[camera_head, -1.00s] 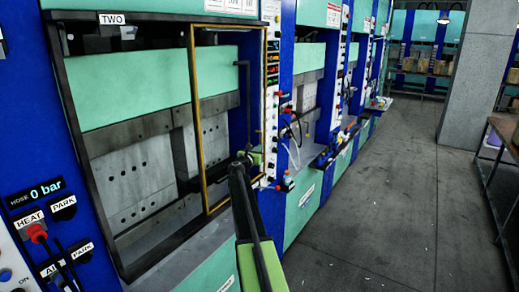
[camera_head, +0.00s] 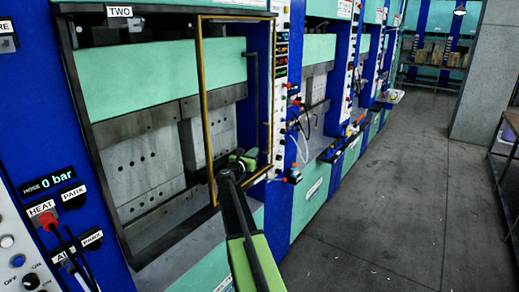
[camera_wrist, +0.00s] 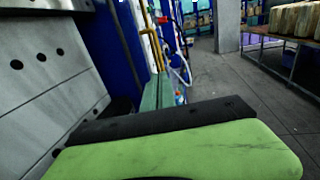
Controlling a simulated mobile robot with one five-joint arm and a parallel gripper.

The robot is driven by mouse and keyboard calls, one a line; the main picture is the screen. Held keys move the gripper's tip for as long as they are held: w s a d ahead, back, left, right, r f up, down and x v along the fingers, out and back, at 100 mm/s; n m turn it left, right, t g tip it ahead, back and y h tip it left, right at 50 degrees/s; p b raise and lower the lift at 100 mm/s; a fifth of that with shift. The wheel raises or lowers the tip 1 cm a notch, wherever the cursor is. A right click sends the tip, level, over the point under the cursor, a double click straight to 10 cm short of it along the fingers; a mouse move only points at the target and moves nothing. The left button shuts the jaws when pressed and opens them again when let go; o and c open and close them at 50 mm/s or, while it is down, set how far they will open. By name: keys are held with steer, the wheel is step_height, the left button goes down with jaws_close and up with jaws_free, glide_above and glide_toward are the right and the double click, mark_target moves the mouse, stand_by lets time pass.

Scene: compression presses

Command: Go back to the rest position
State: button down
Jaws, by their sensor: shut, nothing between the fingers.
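My arm (camera_head: 245,235), green and black, reaches forward from the bottom of the head view. My gripper (camera_head: 243,161) is at its far end, small in the head view, in front of the right side of press TWO (camera_head: 130,84) and its yellow frame (camera_head: 205,100). It is shut, with nothing seen held. In the wrist view, a green and black part of my gripper (camera_wrist: 175,145) fills the lower middle, and a grey plate with dark holes (camera_wrist: 45,75) stands close on the left. I cannot tell the exact gap to the frame.
A panel with a red HEAT plug (camera_head: 47,220) and a "0 bar" display (camera_head: 51,190) is at left. More presses (camera_head: 318,50) line the aisle. The grey floor (camera_head: 390,200) is clear. A column (camera_head: 490,80) and a table (camera_head: 508,150) stand at right.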

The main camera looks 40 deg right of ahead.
steer(key=shift+f, duration=0.1)
steer(key=s+a+f+m+g+y+b, duration=0.2)
steer(key=s+a+f+m+y, duration=0.25)
steer(key=a+f+m, duration=0.65)
steer(key=s+a+f+m+g+y+b, duration=0.2)
steer(key=s+a+f+m+y, duration=0.3)
steer(key=a+f, duration=0.7)
steer(key=s+a+f+m+g+y, duration=0.1)
steer(key=s+a, duration=0.3)
steer(key=a, duration=0.5)
steer(key=s+a+f+m+g+y+b, duration=0.1)
steer(key=s+a+f+m+y, duration=0.2)
steer(key=a, duration=0.7)
steer(key=s+a+f+m+g+y+b, duration=0.1)
steer(key=s+a+f+m+y, duration=0.1)
steer(key=s+a, duration=0.5)
steer(key=a+m+y, duration=0.1)
steer(key=a, duration=0.2)
steer(key=shift+s+f+g, duration=0.25)
steer(key=shift+f+g, duration=0.05)
steer(key=shift+f, duration=0.05)
